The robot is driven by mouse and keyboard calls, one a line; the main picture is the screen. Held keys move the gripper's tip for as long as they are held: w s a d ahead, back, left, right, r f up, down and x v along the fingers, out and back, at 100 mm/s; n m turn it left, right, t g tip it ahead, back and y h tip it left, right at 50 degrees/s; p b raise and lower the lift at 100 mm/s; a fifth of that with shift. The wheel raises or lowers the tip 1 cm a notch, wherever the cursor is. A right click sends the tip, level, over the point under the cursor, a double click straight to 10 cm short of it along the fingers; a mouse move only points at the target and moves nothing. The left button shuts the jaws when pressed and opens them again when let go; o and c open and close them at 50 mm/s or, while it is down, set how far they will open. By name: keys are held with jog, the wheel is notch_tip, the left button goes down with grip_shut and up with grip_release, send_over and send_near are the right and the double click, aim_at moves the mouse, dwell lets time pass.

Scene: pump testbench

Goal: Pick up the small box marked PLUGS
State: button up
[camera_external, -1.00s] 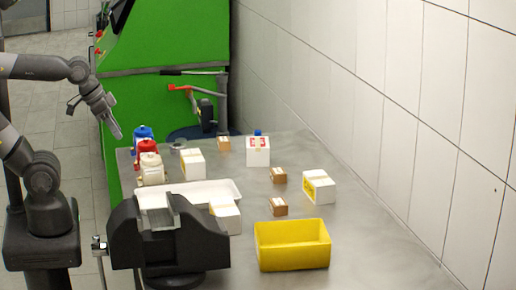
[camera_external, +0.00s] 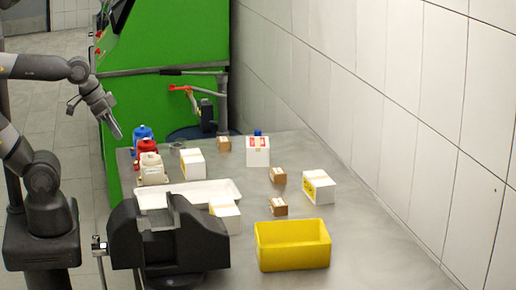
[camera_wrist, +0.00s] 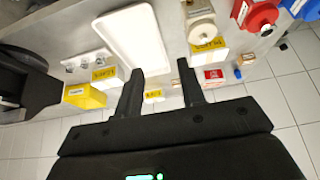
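I cannot read the word PLUGS on any box. Small brown boxes stand on the bench in the external view: one at the back (camera_external: 224,144), one in the middle (camera_external: 278,175) and one nearer the front (camera_external: 278,207). White boxes with yellow labels stand at the back left (camera_external: 192,165), at the right (camera_external: 319,188) and beside the vise (camera_external: 226,217). Their labels are too small to read. My gripper (camera_external: 116,133) hangs left of the bench's far end, apart from all boxes. In the wrist view my gripper (camera_wrist: 160,68) has its fingers wide apart with nothing held.
A black vise (camera_external: 168,240) stands at the front left and a yellow bin (camera_external: 292,246) at the front. A white tray (camera_external: 165,196) lies behind the vise. Blue, red and cream pumps (camera_external: 150,165) line the left edge. A tiled wall (camera_external: 370,110) bounds the right.

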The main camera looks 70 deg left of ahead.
jog(key=shift+o, duration=0.4)
jog(key=o, duration=0.8)
jog(key=shift+c, duration=0.2)
